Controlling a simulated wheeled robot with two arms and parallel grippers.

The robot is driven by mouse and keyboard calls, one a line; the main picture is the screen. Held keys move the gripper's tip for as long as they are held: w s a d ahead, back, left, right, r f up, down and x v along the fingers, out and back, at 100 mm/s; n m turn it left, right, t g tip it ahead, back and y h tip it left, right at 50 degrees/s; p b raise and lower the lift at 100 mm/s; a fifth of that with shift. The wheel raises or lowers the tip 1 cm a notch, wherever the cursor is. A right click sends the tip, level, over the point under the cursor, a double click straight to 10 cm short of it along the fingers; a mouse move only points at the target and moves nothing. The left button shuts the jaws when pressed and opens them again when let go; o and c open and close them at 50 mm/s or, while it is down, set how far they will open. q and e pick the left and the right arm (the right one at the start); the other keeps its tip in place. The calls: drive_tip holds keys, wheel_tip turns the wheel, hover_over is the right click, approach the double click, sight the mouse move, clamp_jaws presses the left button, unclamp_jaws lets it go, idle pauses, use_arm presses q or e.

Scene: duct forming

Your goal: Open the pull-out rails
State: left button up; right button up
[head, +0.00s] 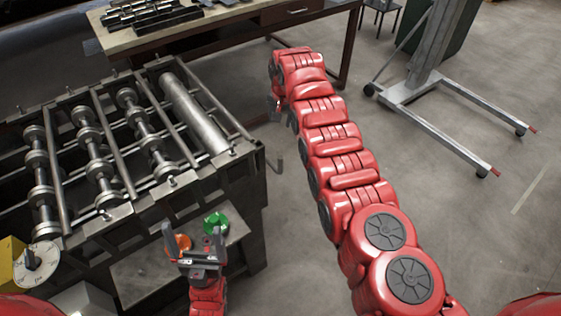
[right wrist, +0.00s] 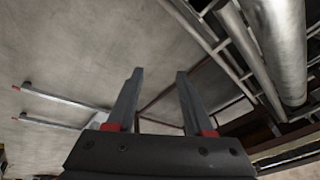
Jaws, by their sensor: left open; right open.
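The roll-forming machine (head: 90,215) stands at the left in the head view, with several metal bars and roller shafts across its top. A long smooth cylinder (head: 195,112) lies at its right end, and also shows at the upper right of the right wrist view (right wrist: 277,40). I cannot tell which bars are the pull-out rails. My left gripper (head: 193,243) is open and empty in front of the machine, above its lower shelf. My right arm reaches past the machine's right end; its gripper (right wrist: 159,78) is open and empty, clear of the machine's bars.
An orange knob (head: 178,245) and a green knob (head: 215,222) are by the left gripper. A dial (head: 36,262) is at lower left. A workbench (head: 215,28) stands behind; a wheeled stand (head: 430,85) is at right. Floor between is clear.

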drive_tip(key=s+r+g, duration=0.3)
drive_tip(key=s+r, duration=0.3)
drive_tip(key=s, duration=0.2)
drive_tip(key=b, duration=0.7)
hover_over(280, 169)
drive_tip(key=shift+h, duration=0.4)
drive_tip(key=f, duration=0.6)
drive_tip(key=shift+w+d+f, duration=0.1)
drive_tip(key=shift+w+f, duration=0.3)
drive_tip(key=shift+w+d+f, duration=0.1)
drive_tip(key=shift+f, duration=0.25)
drive_tip(key=f+p, duration=0.1)
drive_tip(key=f, duration=0.3)
drive_tip(key=f+p, duration=0.1)
drive_tip(key=f, duration=0.4)
drive_tip(key=shift+a+p, duration=0.2)
drive_tip(key=shift+p, duration=0.2)
drive_tip(key=shift+d+f, duration=0.1)
drive_tip(key=shift+f, duration=0.15)
clamp_jaws()
